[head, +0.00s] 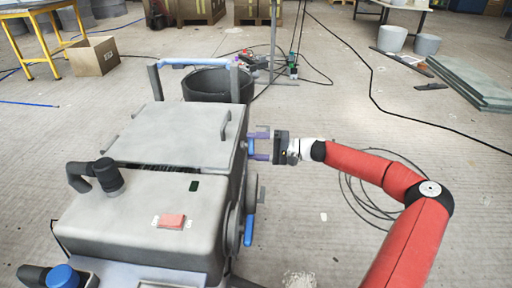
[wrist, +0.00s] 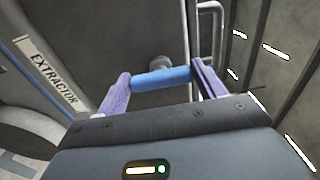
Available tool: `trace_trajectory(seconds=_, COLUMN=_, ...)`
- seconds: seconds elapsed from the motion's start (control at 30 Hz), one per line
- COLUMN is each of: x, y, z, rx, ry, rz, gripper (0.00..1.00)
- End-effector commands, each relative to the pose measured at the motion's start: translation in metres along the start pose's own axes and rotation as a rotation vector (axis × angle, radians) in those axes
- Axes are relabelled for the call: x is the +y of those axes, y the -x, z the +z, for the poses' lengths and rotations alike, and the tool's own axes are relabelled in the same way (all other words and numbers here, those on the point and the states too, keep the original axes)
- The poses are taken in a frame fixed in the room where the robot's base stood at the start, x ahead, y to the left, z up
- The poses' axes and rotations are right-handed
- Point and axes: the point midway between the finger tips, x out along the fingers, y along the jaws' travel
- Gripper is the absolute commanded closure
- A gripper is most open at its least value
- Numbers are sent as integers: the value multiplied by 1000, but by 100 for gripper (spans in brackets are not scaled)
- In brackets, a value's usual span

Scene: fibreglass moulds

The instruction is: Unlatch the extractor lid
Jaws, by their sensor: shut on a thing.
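The extractor (head: 150,215) is a large grey machine in the left half of the head view. Its flat grey lid (head: 170,135) lies over the rear part of the top, with a handle (head: 225,123) near its right edge. In the wrist view a label (wrist: 48,70) on its side reads EXTRACTOR. A blue latch handle (wrist: 162,79) with a round grey end behind it lies between the purple fingers of my gripper (wrist: 160,82). My gripper (head: 254,145) is shut on this handle at the machine's right side. The latch handle is mostly hidden in the head view.
A dark round tub (head: 215,85) stands behind the extractor, close to a blue-topped rail (head: 195,63). A blue lever (head: 248,226) is lower on the right side. Cables (head: 385,190) lie on the floor to the right. A grey bracket (wrist: 218,35) is near the fingers.

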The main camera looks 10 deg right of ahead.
Motion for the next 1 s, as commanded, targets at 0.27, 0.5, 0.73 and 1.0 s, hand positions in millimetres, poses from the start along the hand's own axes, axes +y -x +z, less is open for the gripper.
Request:
trace_trajectory(seconds=0.27, x=1, y=0, z=0, rx=-1, ry=2, rz=2, gripper=11)
trace_trajectory(seconds=0.5, x=0, y=0, z=0, rx=0, ry=1, rz=1, gripper=9)
trace_trajectory(seconds=0.73, x=0, y=19, z=-1, rx=3, ry=0, rz=2, gripper=9)
trace_trajectory(seconds=1.0, x=0, y=64, z=-1, rx=3, ry=1, rz=2, gripper=9)
